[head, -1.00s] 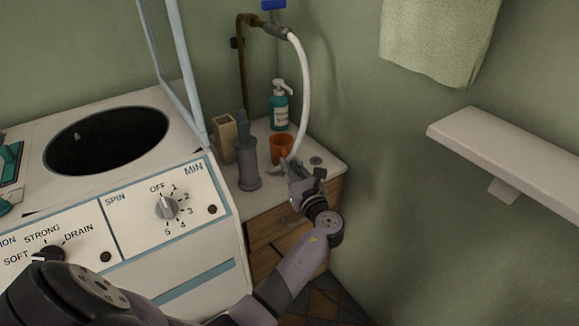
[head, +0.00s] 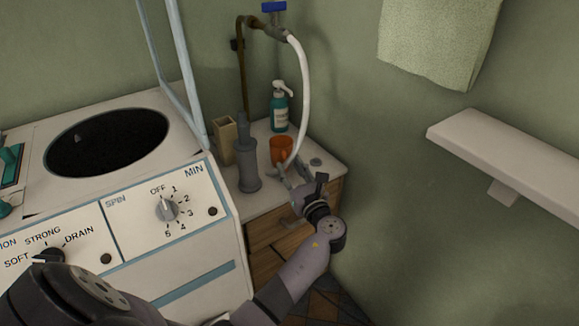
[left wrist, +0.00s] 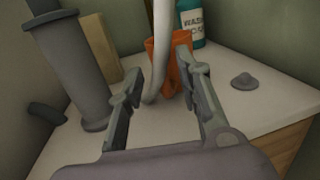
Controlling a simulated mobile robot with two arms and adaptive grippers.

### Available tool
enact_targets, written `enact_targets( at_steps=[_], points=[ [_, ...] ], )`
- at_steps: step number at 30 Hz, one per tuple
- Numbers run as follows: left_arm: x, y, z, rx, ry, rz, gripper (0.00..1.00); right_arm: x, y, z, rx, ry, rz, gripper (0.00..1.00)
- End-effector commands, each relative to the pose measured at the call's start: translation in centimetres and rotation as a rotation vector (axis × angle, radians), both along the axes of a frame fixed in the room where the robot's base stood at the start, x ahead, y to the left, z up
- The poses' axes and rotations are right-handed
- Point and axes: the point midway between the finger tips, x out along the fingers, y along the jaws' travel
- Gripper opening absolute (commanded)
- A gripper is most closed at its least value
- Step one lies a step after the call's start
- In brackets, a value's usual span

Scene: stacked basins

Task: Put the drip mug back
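The orange mug (head: 281,145) stands on the white counter, under the white hose; it also shows in the left wrist view (left wrist: 180,70), partly hidden by the hose and a finger. My left gripper (head: 288,172) is just in front of the mug, at the counter's front edge. In the left wrist view its fingers (left wrist: 159,66) are spread with nothing held. The hose's lower part hangs between them, and the mug is beyond, nearer the right finger. My right gripper is not in view.
The white hose (head: 304,90) drops from a tap over the counter (head: 325,169). A grey bottle-shaped thing (head: 247,165), a beige holder (head: 224,138) and a teal pump bottle (head: 280,112) stand close by. A washing machine (head: 170,250) is left, a wall shelf (head: 500,150) right.

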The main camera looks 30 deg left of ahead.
Motion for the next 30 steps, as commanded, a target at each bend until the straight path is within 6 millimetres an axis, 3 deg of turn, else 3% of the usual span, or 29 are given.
enact_targets(
  at_steps=[3,6,12,20,23,26,30],
  points=[
    [-1.3,-2.0,-0.1,-0.002,0.002,-0.002,0.32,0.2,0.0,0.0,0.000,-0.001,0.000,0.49],
    [-2.5,-3.9,-0.2,-0.003,0.002,-0.002,0.32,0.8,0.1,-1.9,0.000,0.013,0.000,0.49],
    [-4.7,-7.2,-0.5,-0.002,0.002,-0.001,0.32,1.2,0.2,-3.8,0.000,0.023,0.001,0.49],
    [-6.3,-8.9,-1.0,-0.026,-0.009,0.002,0.32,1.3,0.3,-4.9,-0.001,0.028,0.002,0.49],
    [-7.7,-8.0,-3.2,-0.153,-0.055,0.013,0.32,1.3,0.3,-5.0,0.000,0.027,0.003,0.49],
    [-10.3,-6.5,-7.0,-0.404,-0.153,0.056,0.32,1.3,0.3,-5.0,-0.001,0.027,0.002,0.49],
    [-15.4,-5.7,-13.1,-0.849,-0.348,0.192,0.32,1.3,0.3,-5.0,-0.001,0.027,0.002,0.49]
  ],
)
